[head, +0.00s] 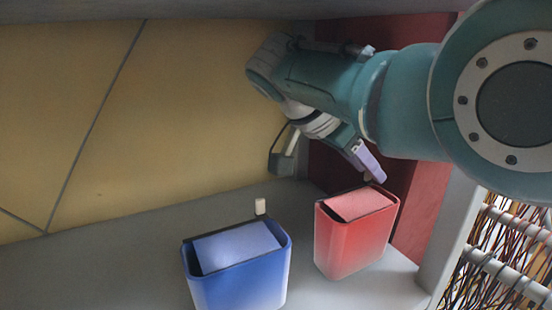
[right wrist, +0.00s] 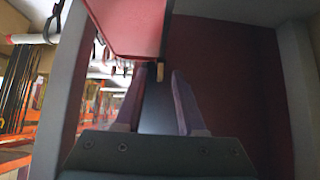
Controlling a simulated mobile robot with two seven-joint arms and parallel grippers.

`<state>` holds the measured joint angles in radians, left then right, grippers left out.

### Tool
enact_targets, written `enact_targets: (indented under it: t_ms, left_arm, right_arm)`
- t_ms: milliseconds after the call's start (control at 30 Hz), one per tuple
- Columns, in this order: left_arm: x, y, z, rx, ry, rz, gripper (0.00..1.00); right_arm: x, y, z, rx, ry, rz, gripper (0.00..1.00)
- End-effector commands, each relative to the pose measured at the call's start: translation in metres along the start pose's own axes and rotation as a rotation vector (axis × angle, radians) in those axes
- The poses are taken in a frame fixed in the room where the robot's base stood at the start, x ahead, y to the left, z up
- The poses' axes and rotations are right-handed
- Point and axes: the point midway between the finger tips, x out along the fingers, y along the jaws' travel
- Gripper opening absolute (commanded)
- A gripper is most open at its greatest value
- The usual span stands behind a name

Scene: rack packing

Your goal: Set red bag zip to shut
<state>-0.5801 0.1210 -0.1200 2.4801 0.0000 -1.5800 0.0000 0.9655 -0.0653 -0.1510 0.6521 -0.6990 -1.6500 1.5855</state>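The red bag (head: 345,245) stands upright on the grey shelf, right of the blue one. A pink panel (head: 360,205) shows at its top, inside a dark rim; I cannot tell how far the zip is closed. My right gripper (head: 373,170) is just above and behind the bag's far right top corner. In the right wrist view its two fingers (right wrist: 158,105) are apart with nothing between them. The red bag (right wrist: 130,25) fills the upper middle there, and a small tan tab (right wrist: 159,72) shows at its lower edge, just beyond the fingertips. My left gripper is out of view.
A blue bag (head: 238,290) with a pale blue panel stands left of the red one, with a small whitish tab (head: 260,206) behind it. A yellow wall and a dark red panel (head: 420,200) rise behind. Racks of cables (head: 510,250) are at the right.

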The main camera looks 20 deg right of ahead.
Motion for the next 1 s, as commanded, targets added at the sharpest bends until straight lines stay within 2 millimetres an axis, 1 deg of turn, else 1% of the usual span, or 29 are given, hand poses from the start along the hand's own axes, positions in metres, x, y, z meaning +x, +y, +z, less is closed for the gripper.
enact_targets:
  t_ms: [67, 167, 267, 300, 367, 500, 600, 667, 700, 800, 1000]
  left_arm:
    - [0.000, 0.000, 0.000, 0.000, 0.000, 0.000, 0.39]
    - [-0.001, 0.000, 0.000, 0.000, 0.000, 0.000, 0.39]
    - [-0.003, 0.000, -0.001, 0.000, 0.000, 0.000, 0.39]
    - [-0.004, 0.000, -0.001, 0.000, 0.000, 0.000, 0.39]
    - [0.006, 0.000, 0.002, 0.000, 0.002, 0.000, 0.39]
    - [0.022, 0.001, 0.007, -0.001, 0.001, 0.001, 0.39]
    - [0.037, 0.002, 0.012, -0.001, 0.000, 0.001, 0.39]
    - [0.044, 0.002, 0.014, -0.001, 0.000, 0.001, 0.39]
    - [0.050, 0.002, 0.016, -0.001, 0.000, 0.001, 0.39]
    - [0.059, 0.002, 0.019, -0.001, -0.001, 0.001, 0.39]
    - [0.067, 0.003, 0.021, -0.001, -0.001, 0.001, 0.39]
  right_arm:
    - [-0.001, 0.000, 0.000, 0.000, 0.000, -0.001, 0.39]
    - [-0.009, -0.001, 0.000, 0.000, -0.001, -0.002, 0.39]
    - [-0.025, -0.001, 0.000, 0.001, -0.001, -0.004, 0.39]
    - [-0.034, -0.001, 0.000, 0.001, -0.002, -0.005, 0.39]
    - [-0.041, -0.001, 0.016, -0.003, -0.004, -0.004, 0.39]
    - [-0.067, -0.001, 0.045, -0.005, -0.002, -0.005, 0.39]
    - [-0.085, -0.001, 0.064, -0.003, -0.002, -0.005, 0.39]
    - [-0.094, -0.001, 0.073, -0.003, 0.001, -0.004, 0.39]
    - [-0.096, -0.001, 0.075, 0.000, -0.001, -0.003, 0.39]
    - [-0.104, -0.002, 0.081, 0.001, -0.002, -0.002, 0.39]
    - [-0.114, 0.000, 0.085, 0.001, 0.000, -0.001, 0.39]
